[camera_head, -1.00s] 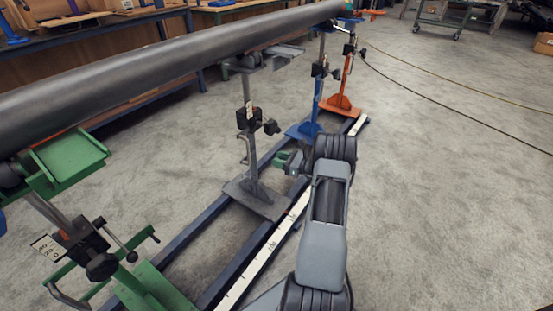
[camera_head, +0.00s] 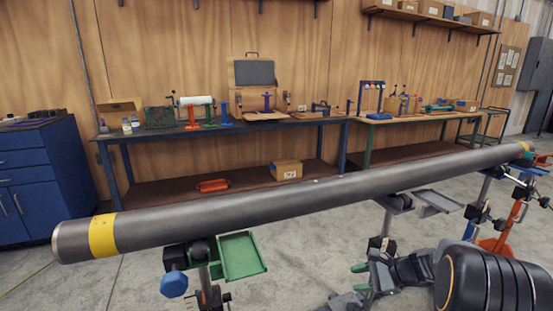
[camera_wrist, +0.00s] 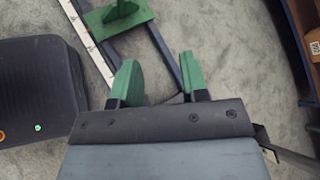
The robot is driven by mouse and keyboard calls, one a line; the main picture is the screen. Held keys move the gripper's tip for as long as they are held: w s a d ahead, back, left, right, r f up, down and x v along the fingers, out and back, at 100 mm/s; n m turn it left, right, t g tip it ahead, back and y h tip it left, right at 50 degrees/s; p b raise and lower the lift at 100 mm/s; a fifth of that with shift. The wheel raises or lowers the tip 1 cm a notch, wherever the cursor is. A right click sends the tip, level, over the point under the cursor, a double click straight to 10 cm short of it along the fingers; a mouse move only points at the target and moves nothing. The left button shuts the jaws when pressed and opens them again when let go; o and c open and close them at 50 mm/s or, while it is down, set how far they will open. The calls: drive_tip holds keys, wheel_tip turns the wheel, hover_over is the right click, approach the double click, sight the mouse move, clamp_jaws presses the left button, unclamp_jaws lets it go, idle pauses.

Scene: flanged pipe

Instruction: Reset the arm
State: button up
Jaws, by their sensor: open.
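My gripper shows in the wrist view (camera_wrist: 160,82) with its two green-tipped fingers apart and nothing between them. In the head view my gripper (camera_head: 360,280) is low at the right, below the pipe and near the floor. The long grey pipe (camera_head: 300,195) with a yellow band near its left end lies across several stands. My gripper is apart from the pipe. Part of my arm is folded at the lower right of the head view.
A green stand tray (camera_head: 241,255) is under the pipe's left part, and a grey tray (camera_head: 437,203) is farther right. A workbench (camera_head: 230,127) with tools stands behind. A blue cabinet (camera_head: 48,172) is at the left. In the wrist view, a green stand base (camera_wrist: 125,20) lies ahead on the rails.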

drive_tip(key=s+a+r+n+h+p, duration=0.3)
drive_tip(key=s+r+n+h+p, duration=0.2)
drive_tip(key=s+r+n+p, duration=0.3)
drive_tip(key=s+a+r+n+h+p, duration=0.4)
drive_tip(key=s+r+n+p, duration=0.4)
drive_tip(key=r, duration=0.9)
drive_tip(key=shift+s+a+g+h, duration=0.15)
drive_tip(key=shift+s+g+h, duration=0.15)
drive_tip(key=shift+s+h, duration=0.65)
drive_tip(key=shift+s+a+f+y, duration=0.1)
drive_tip(key=shift+s+y, duration=0.15)
